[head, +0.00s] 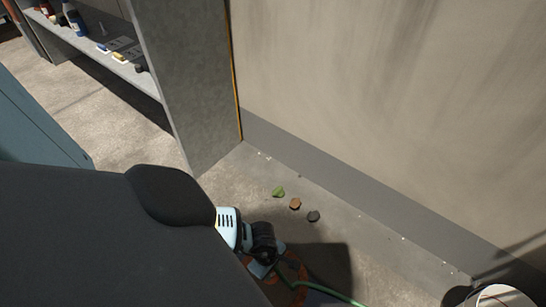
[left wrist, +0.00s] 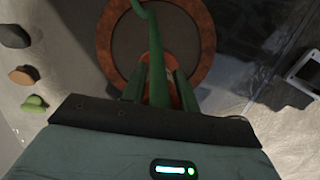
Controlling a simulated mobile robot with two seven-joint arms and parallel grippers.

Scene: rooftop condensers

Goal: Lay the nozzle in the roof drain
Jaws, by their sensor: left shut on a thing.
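My left gripper (head: 265,265) is low over the roof floor, with its fingers (left wrist: 158,88) shut on the nozzle (left wrist: 157,75) at the end of a green hose (head: 335,293). In the left wrist view the hose runs up and out past the top edge. The roof drain, a round rusty-orange ring (left wrist: 207,50) with a dark middle, lies below and beyond the fingertips, and the nozzle overlaps it in the picture. I cannot tell whether they touch. In the head view the drain (head: 293,270) is partly hidden by my gripper. My right gripper is not in view.
A green lump (head: 278,191), a brown one (head: 295,203) and a grey one (head: 313,216) lie near the wall (head: 400,90). A shelf (head: 100,55) with several items stands at upper left. A round white-rimmed container (head: 500,297) is at lower right.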

